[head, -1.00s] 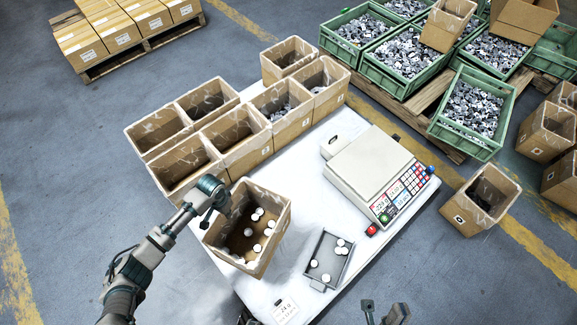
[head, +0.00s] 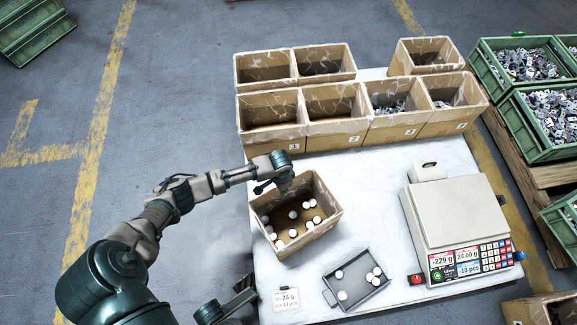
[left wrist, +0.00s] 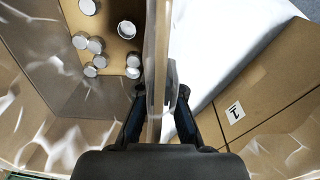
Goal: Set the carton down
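The carton (head: 318,234) is an open brown box with several white round pieces on its floor. It is over the near left part of the white table (head: 388,168), in front of the box row. I cannot tell whether its base touches the table. My left gripper (head: 284,182) is at its far wall. In the left wrist view, the gripper's dark fingers (left wrist: 160,108) lie on both sides of the carton's wall (left wrist: 152,60), closed on it. The pieces (left wrist: 97,45) show inside, left of that wall.
Several open boxes (head: 336,134) stand in rows behind the carton. A scale (head: 452,215) stands at the right. A small grey tray (head: 370,293) with several white pieces and a label card (head: 286,299) lie in front. Bare table shows between carton and scale.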

